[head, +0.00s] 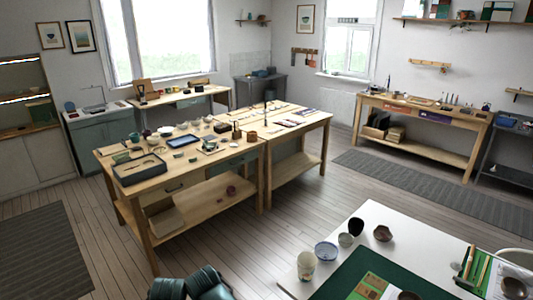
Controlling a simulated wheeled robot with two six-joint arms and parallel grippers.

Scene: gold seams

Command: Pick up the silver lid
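I cannot make out a silver lid for certain at this size. Small bowls, dishes and tools crowd the wooden workbench (190,192) in the middle of the room, and any of the small pale pieces there is too small to identify. The white table (400,217) at the lower right bears a white patterned cup (306,265), a blue-and-white bowl (326,251), a dark cup (356,226) and brown bowls (382,233). Neither of my grippers shows in the head view.
A dark tray (139,169) lies on the workbench's near left corner. Another wooden bench (425,109) stands along the right wall. Dark rounded shapes (203,280) show at the bottom edge. Open wooden floor (240,240) lies between workbench and white table.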

